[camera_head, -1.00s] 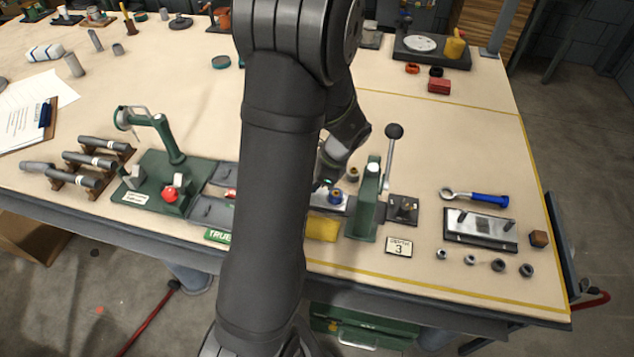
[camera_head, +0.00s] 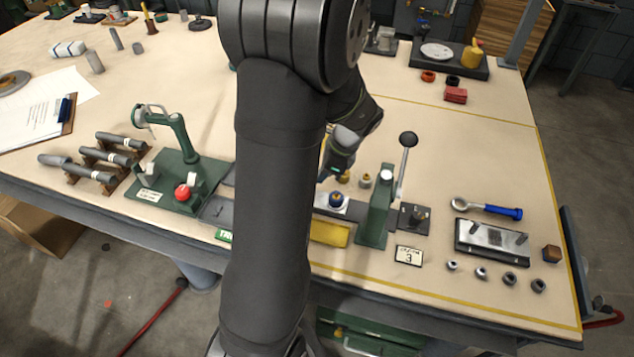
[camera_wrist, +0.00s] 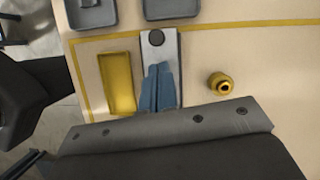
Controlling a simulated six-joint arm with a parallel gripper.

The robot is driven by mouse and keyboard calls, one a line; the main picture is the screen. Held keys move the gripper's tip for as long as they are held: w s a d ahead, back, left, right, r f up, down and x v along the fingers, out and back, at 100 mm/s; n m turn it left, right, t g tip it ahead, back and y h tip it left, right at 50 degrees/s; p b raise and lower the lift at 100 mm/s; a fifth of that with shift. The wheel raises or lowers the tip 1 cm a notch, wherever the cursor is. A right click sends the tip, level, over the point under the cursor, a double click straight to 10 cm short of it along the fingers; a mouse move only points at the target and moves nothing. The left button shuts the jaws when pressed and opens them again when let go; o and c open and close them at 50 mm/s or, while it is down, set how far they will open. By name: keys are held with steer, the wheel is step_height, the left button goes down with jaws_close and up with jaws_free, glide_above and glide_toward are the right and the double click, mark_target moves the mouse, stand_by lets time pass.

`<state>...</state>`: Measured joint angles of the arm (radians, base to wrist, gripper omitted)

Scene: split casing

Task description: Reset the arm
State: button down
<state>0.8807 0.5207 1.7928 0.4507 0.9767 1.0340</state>
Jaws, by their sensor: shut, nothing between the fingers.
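My arm crosses the middle of the head view, and its wrist bends down behind the upper arm near the green press (camera_head: 375,212). In the wrist view my gripper (camera_wrist: 158,70) shows as two blue fingers, closed together and empty. They appear over a pale plate (camera_wrist: 171,47) with a dark round piece (camera_wrist: 157,37) on it. In the head view a blue-topped part (camera_head: 337,200) sits on that plate, below and apart from my wrist. The fingertips are hard to make out in the head view.
A yellow tray (camera_head: 330,234) lies beside the plate, and brass parts (camera_head: 365,180) stand behind it. The press lever rises close to the right of my wrist. A green fixture (camera_head: 165,182) stands left. The table's back middle right is fairly clear.

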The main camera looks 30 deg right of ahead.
steer(key=v, duration=0.5)
steer(key=shift+s+d+f, duration=0.1)
steer(key=shift+f, duration=0.1)
steer(key=x, duration=0.8)
steer(key=shift+w+a+f, duration=0.2)
steer(key=shift+a+f, duration=0.05)
steer(key=c, duration=2.2)
jaws_free()
